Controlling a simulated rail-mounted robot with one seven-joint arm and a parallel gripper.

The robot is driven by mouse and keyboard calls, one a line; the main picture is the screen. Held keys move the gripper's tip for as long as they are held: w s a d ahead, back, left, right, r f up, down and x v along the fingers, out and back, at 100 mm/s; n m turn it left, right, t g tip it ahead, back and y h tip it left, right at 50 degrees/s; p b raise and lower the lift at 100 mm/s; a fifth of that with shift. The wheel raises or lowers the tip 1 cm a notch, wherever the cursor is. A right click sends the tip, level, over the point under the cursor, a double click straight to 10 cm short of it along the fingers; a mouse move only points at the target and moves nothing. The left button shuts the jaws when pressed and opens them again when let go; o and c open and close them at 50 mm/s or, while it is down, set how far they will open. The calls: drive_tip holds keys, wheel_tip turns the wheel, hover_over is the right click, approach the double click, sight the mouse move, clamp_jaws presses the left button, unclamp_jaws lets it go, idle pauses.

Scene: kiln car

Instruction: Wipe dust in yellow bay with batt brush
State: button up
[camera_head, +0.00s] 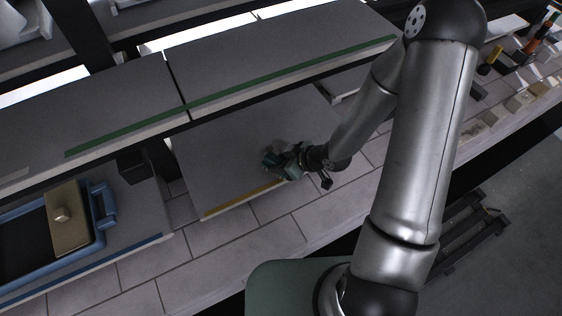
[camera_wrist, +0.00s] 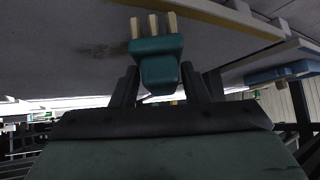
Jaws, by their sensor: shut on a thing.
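The batt brush (camera_wrist: 157,62) has a teal-green body with three pale tan tufts showing in the wrist view. My gripper (camera_wrist: 160,85) is shut on it, one dark finger on each side. In the head view my gripper (camera_head: 291,163) and the brush (camera_head: 271,160) are over the yellow bay, a grey slab (camera_head: 215,160) with a yellow front strip (camera_head: 240,198). A dark dust smudge (camera_wrist: 103,49) lies on the slab in the wrist view, left of the tufts. I cannot tell whether the tufts touch the slab.
A raised shelf with a green strip (camera_head: 130,135) overhangs the back of the bay. At left, a blue tray (camera_head: 103,203) and a tan lidded block (camera_head: 67,213) stand behind a blue strip (camera_head: 120,250). Small tools (camera_head: 490,62) lie at the far right.

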drive_tip(key=shift+r+p, duration=2.25)
drive_tip(key=shift+r, duration=0.65)
drive_tip(key=shift+w, duration=0.1)
drive_tip(key=shift+w+d+m, duration=0.2)
drive_tip(key=shift+d+m, duration=0.05)
drive_tip(key=shift+m, duration=0.15)
drive_tip(key=w+d+r+m+t+h, duration=0.1)
drive_tip(key=w+d+m+t+h, duration=0.1)
drive_tip(key=d+m+h, duration=0.2)
drive_tip(key=w+d+r+m+t+h, duration=0.2)
drive_tip(key=d+m+h, duration=0.1)
drive_tip(key=d+m, duration=0.4)
drive_tip(key=shift+w+d+r+h, duration=0.2)
drive_tip(key=shift+d+r+h, duration=0.15)
drive_tip(key=shift+d, duration=0.35)
